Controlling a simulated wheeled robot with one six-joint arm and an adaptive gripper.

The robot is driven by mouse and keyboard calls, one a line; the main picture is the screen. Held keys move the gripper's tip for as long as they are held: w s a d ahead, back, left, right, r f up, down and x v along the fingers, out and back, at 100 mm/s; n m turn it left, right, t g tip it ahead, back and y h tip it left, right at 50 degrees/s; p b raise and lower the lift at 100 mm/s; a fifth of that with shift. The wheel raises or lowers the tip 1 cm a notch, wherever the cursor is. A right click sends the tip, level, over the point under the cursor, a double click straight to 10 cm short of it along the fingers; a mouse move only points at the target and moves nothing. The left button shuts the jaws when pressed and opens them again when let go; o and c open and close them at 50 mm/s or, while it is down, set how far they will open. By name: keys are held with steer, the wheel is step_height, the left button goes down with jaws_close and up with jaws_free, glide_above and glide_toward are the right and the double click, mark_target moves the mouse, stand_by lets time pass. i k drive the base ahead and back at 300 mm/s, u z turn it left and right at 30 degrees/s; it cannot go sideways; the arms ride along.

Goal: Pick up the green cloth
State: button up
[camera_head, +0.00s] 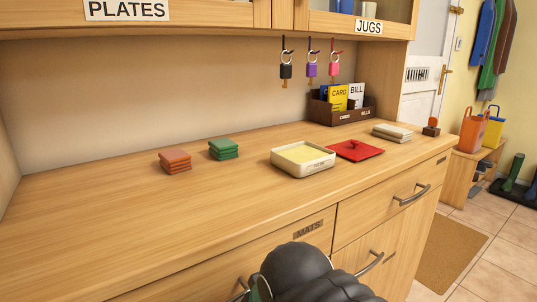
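A green folded stack (223,149), which looks like the green cloth, lies on the wooden counter (110,215) left of centre, toward the back wall. It is a small, flat-topped, layered square. It sits apart from the similar orange-brown folded stack (175,162) to its left. Nothing covers it. A dark rounded part of my arm shows at the bottom edge, in front of the drawers and well short of the green stack. My gripper's fingers do not show in this view.
A cream dish (302,171) with a yellow inside and a red lid (355,150) lie right of the green stack. Further right are a dark organiser box (340,116) and a pale stack (392,132). Keys (311,69) hang above. The counter's left front is clear.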

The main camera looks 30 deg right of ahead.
mark_target(223, 149)
steer(key=u, duration=0.05)
steer(key=k, duration=0.9)
steer(key=z, duration=0.6)
steer(key=i, duration=0.55)
steer(key=u, duration=0.8)
